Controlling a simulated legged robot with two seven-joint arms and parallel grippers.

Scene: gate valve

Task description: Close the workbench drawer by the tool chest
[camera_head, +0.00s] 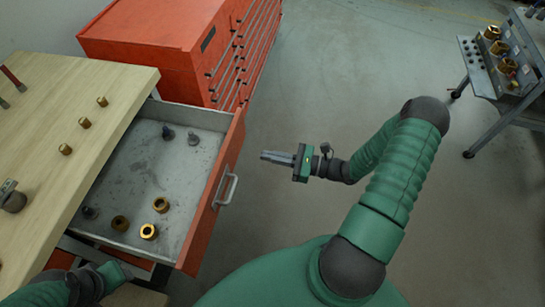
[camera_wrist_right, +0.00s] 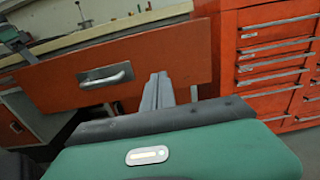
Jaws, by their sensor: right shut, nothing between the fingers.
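The workbench drawer (camera_head: 217,188) is pulled open, with an orange front and a grey metal inside. Brass nuts and grey bolts lie in it. Its silver handle (camera_head: 229,190) is on the front face, and the drawer front (camera_wrist_right: 160,60) also fills much of the right wrist view. My right gripper (camera_head: 263,155) is shut and empty, to the right of the drawer front and apart from it in the head view. In the right wrist view its fingers (camera_wrist_right: 157,92) point at the front, right of the handle.
The orange tool chest (camera_head: 150,35) stands just behind the drawer. The wooden workbench top (camera_head: 60,130) holds several brass nuts and a grey fitting. A grey cart (camera_head: 490,75) with brass parts stands at far right. The floor between is clear.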

